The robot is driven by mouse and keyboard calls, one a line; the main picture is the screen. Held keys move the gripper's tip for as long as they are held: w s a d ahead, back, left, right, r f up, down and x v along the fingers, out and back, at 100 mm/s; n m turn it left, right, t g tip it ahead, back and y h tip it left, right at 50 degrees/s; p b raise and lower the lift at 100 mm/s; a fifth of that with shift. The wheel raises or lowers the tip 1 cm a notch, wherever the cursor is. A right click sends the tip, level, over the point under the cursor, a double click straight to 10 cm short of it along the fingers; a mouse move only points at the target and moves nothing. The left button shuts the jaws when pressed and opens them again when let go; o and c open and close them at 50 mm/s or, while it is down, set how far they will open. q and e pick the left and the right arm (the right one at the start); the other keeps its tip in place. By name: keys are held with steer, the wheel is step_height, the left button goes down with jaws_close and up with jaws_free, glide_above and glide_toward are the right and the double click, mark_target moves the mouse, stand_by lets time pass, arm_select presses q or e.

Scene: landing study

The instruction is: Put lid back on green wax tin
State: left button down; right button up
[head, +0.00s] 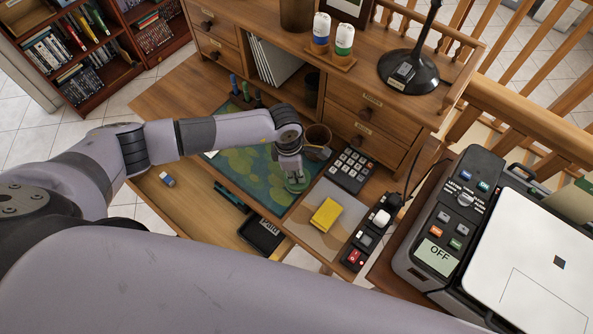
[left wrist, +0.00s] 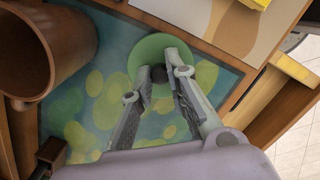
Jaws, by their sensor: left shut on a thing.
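My left gripper (head: 295,188) points down over the patterned green-blue desk mat and is shut. It also shows in the left wrist view (left wrist: 160,68), with its fingers closed on a small dark knob at the middle of a round green lid (left wrist: 150,48). A bit of green shows under the fingertips in the head view. The fingers hide part of the lid. I cannot make out a separate tin body under it, nor tell whether the lid rests on one. My right gripper is not in view.
A brown cup (left wrist: 45,50) stands close beside the gripper. A yellow block (head: 326,214) lies on a beige sheet, with a keypad (head: 351,170) behind it. An open drawer (head: 195,205) is at the front left. Blue and green labelled bottles (head: 344,40) stand on the upper shelf.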

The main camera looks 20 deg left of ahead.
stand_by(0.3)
arm_select(q)
steer(key=shift+f, duration=0.15)
steer(key=shift+b, duration=0.5)
stand_by(0.6)
steer(key=c, duration=1.5)
jaws_free()
steer(key=o, duration=0.5)
